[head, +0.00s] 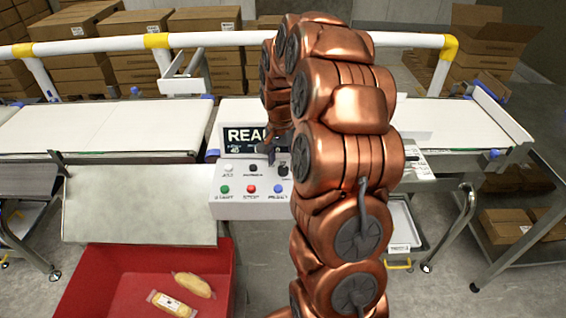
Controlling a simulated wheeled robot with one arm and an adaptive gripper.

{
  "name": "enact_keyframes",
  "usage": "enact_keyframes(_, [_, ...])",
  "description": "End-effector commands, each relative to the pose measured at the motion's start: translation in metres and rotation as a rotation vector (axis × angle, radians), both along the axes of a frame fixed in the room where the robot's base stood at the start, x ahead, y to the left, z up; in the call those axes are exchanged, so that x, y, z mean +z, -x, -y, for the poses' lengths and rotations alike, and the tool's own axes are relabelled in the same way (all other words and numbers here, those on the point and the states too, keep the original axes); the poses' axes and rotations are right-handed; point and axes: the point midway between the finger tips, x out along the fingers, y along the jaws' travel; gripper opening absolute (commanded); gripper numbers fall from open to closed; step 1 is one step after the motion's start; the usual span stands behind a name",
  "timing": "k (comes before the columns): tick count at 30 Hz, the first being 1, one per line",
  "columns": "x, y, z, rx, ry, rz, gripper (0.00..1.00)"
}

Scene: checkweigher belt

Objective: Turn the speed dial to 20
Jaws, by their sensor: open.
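The control box (218,205) stands in front of the belt. On its sloped face are two black knobs: one near the middle (252,168) and one at the right (283,170), partly covered by my arm. The small labels and pointer marks are too blurred to read, so I cannot tell which knob is the speed dial or its setting. My gripper (268,150) is open, in front of the display, close above the knobs. My arm hides part of it, and I cannot tell if it touches a knob.
White, green, red and blue buttons sit on the same box. A white guard rail (100,45) crosses above the belts (100,128). A red bin (100,285) with two wrapped items is at lower left.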

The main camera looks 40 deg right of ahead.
Motion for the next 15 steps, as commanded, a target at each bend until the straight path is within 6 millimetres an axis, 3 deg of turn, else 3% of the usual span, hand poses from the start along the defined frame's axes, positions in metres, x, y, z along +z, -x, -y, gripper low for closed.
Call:
enact_keyframes(6, [-0.019,0.001,0.0,0.001,0.0,-0.002,0.6])
enact_keyframes(15, [-0.023,0.001,0.0,0.001,0.0,-0.001,0.6])
